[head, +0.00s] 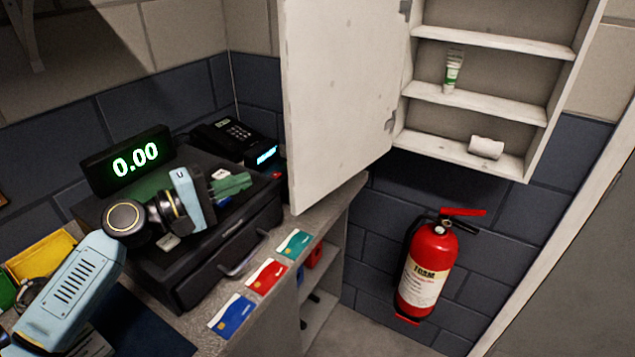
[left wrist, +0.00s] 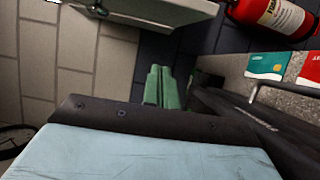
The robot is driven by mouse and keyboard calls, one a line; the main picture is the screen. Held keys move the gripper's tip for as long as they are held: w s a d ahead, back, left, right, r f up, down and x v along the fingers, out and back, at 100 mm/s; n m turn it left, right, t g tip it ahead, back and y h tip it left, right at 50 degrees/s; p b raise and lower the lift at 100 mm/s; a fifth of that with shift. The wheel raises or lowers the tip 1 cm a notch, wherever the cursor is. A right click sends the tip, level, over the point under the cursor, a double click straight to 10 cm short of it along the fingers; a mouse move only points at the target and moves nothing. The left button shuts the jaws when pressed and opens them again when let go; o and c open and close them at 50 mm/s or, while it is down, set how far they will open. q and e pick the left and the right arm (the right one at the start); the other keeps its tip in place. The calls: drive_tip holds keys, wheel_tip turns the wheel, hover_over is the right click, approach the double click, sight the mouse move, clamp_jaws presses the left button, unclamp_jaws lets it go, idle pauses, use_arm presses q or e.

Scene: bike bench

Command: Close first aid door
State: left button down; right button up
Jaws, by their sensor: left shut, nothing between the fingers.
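The first aid cabinet (head: 597,35) hangs on the wall at the upper right in the head view. Its white door (head: 335,95) is swung wide open to the left, and the shelves inside are exposed. In the left wrist view the shut green fingers (left wrist: 158,86) point toward a pale panel edge at the top. My right gripper is not in view.
A black cash drawer (head: 225,245) with a lit display (head: 135,158) and a card terminal (head: 225,138) sits under my left arm. Several cards lie on the counter edge. A red fire extinguisher (head: 427,268) is on the wall below the cabinet.

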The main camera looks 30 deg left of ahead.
use_arm(q)
drive_tip(key=w+d+p, duration=0.4)
drive_tip(key=w+d, duration=0.3)
drive_tip(key=d, duration=0.2)
drive_tip(key=shift+w, duration=0.35)
drive_tip(key=shift+d+p, duration=0.1)
drive_tip(key=shift+p, duration=0.25)
